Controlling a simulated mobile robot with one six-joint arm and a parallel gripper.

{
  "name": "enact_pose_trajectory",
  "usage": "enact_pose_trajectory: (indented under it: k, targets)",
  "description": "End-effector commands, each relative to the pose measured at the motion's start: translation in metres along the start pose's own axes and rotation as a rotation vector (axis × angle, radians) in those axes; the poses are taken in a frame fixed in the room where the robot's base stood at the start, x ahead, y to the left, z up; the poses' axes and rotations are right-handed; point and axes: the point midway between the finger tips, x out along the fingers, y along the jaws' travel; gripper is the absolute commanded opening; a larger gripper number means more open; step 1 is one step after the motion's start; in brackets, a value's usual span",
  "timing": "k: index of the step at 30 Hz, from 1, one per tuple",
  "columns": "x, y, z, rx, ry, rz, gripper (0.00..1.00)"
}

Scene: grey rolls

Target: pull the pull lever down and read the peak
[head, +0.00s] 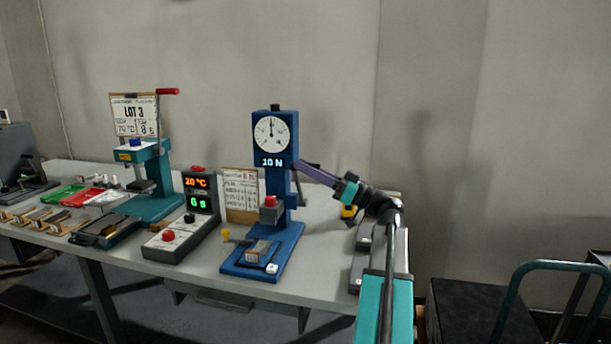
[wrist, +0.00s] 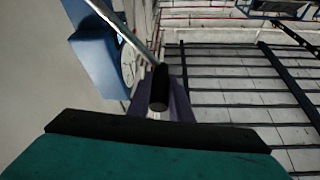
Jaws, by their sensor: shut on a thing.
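The blue pull tester (head: 282,222) stands upright on the bench in the head view. Its round white dial (head: 271,134) has a needle pointing near the top, and the display below it (head: 271,162) reads about 10 N. My gripper (head: 304,168) reaches in from the right, beside the column just below the dial head. In the wrist view the pull lever's black grip (wrist: 159,88) sits at the end of a grey rod, between my purple fingers. My gripper is shut on that grip. In the head view the fingers mostly hide the lever.
A teal press (head: 155,180) with a red-tipped handle stands at the left. A grey control box (head: 183,236) showing 20 °C and 6 s stands between it and the tester. A card (head: 241,192) stands behind. A black cart (head: 470,310) is at the right.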

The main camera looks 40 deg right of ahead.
Motion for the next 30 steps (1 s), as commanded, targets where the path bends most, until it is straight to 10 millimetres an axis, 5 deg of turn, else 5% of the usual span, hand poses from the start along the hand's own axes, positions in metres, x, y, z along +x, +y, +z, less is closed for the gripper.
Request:
enact_pose_trajectory:
  k: [30]
  targets:
    - [-0.026, -0.042, 0.060, -0.281, 0.002, -0.120, 0.00]
